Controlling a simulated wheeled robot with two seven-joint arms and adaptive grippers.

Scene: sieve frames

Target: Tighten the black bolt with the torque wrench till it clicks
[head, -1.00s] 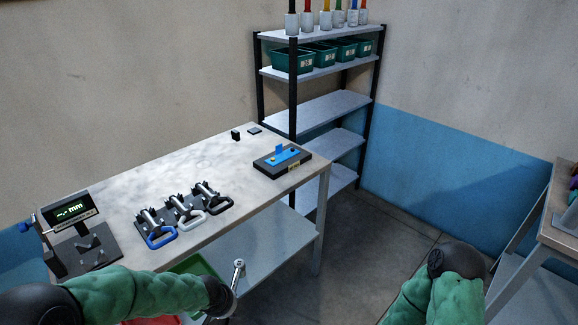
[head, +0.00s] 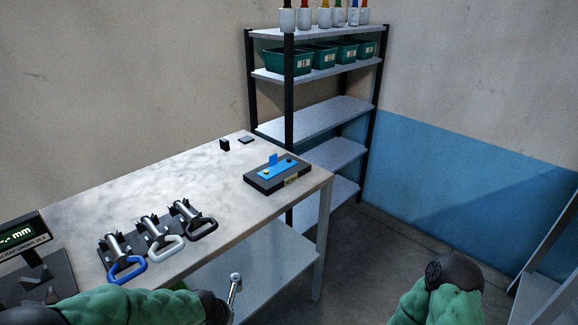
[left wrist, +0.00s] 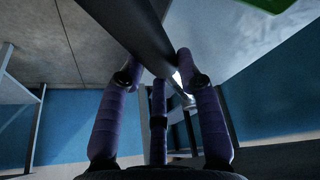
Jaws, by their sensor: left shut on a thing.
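A torque wrench (head: 235,284) is in my left gripper; its silver head sticks up at the bottom middle of the head view. In the left wrist view, its dark shaft (left wrist: 135,30) runs between the purple fingers of my left gripper (left wrist: 158,72), which are shut on it. A dark fixture block (head: 277,182) with a blue plate (head: 276,170) lies at the table's right end. Small bolt heads sit on the plate; the one near its right end looks black (head: 289,159), but is tiny. The wrench is apart from the block. My right gripper is out of view.
The table (head: 90,205) holds a rack of three tools with blue, white and black handles (head: 127,270) and a gauge with a display (head: 22,238). Two small dark pieces (head: 224,145) lie at the back. A shelf unit (head: 315,118) stands behind. Floor right of the table is clear.

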